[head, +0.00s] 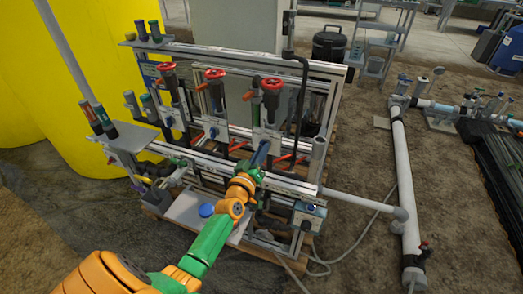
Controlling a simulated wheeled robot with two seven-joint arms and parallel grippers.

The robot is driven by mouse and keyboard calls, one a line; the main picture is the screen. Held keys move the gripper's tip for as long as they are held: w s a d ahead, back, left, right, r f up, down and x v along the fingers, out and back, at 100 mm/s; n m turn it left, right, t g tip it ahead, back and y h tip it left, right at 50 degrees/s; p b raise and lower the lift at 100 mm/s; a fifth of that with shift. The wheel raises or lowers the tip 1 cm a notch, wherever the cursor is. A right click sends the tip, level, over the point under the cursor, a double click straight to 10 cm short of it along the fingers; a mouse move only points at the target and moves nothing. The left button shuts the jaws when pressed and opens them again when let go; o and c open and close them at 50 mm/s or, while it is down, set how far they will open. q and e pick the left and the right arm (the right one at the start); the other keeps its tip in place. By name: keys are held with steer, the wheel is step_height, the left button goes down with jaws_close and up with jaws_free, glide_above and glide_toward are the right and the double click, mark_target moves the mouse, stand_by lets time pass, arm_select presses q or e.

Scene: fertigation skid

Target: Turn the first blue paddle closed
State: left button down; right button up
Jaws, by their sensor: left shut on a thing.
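My left gripper (262,153) reaches into the grey metal frame of the skid (325,165), at the right-hand of three red-topped stations. It is shut at the blue paddle there; the gripper and wrist hide most of that paddle, so its exact angle cannot be told. Another blue paddle (213,132) shows at the middle station, and a blue paddle (169,122) at the left station, both apart from my gripper. My right gripper is not in view.
Red handwheels (272,83) top the stations. Red levers (282,157) stick out close to my gripper. A grey shelf (128,138) with bottles stands at the left. A white pipe (398,165) and a loose hose (345,245) lie on the ground at the right.

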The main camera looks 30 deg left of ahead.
arm_select(q)
steer(key=m+p, duration=0.1)
steer(key=m, duration=0.2)
steer(key=shift+f+m+p, duration=0.1)
steer(key=shift+m+p, duration=0.45)
steer(key=shift+m, duration=1.25)
steer(key=c, duration=0.9)
jaws_free()
steer(key=shift+s+d+p, duration=0.1)
steer(key=shift+s+p, duration=0.2)
steer(key=shift+s, duration=0.15)
steer(key=p+v, duration=0.1)
steer(key=v, duration=0.5)
